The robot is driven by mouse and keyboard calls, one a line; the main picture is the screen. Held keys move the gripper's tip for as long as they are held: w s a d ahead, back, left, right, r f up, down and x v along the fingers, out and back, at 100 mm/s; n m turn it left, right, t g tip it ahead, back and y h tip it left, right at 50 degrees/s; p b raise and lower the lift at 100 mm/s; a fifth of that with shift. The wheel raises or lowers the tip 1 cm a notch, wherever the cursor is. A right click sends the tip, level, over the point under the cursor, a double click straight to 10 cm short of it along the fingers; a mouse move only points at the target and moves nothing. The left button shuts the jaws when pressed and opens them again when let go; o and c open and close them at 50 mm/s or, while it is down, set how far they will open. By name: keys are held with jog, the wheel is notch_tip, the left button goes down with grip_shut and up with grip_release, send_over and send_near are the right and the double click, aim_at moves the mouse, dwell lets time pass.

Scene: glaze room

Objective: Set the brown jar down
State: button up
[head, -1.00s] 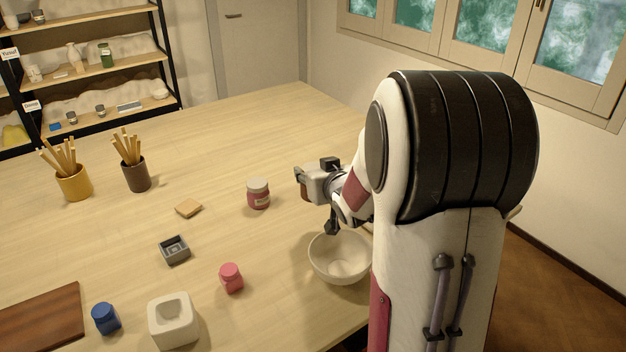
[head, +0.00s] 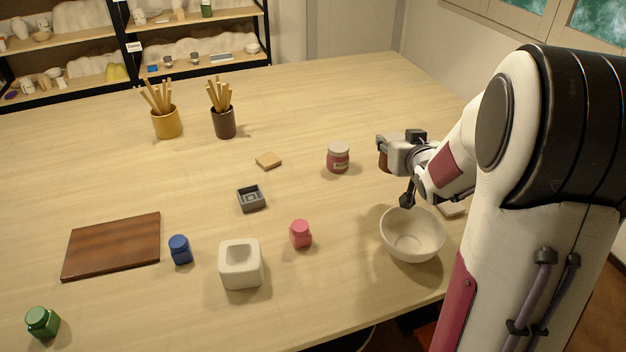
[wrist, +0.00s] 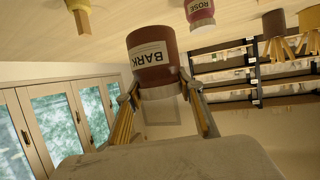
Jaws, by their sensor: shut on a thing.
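The brown jar (wrist: 152,58) has a cream label reading "BARK" and a pale lid. It is in my gripper (wrist: 165,100), whose fingers are shut on it near the lid. The wrist picture shows the table at the top, so the jar hangs with its lid at the bottom of the picture. In the head view the jar (head: 383,160) shows only as a small brown patch at my gripper (head: 384,148), right of the pink-red jar. I cannot tell the gap between the jar's base and the table (head: 300,100).
The pink-red "ROSE" jar (head: 338,158) stands just left of my gripper. A white bowl (head: 412,235) is in front of it. A wooden square (head: 268,160), grey dish (head: 251,199) and pink jar (head: 301,234) lie further left.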

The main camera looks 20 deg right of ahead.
jog(key=w+a+n+y, duration=0.2)
jog(key=w+a+y, duration=0.1)
jog(key=a, duration=0.8)
jog(key=w+a+n+y, duration=0.2)
jog(key=w+a, duration=0.4)
jog(key=a, duration=0.5)
jog(key=shift+w+a+r+n+y, duration=0.3)
jog(key=shift+n+y, duration=0.1)
jog(key=shift+n, duration=0.1)
jog(key=shift+f, duration=0.1)
notch_tip(320, 180, down, 6)
jog(key=shift+f, duration=0.2)
jog(key=shift+f, duration=1.8)
jog(key=shift+f, duration=0.1)
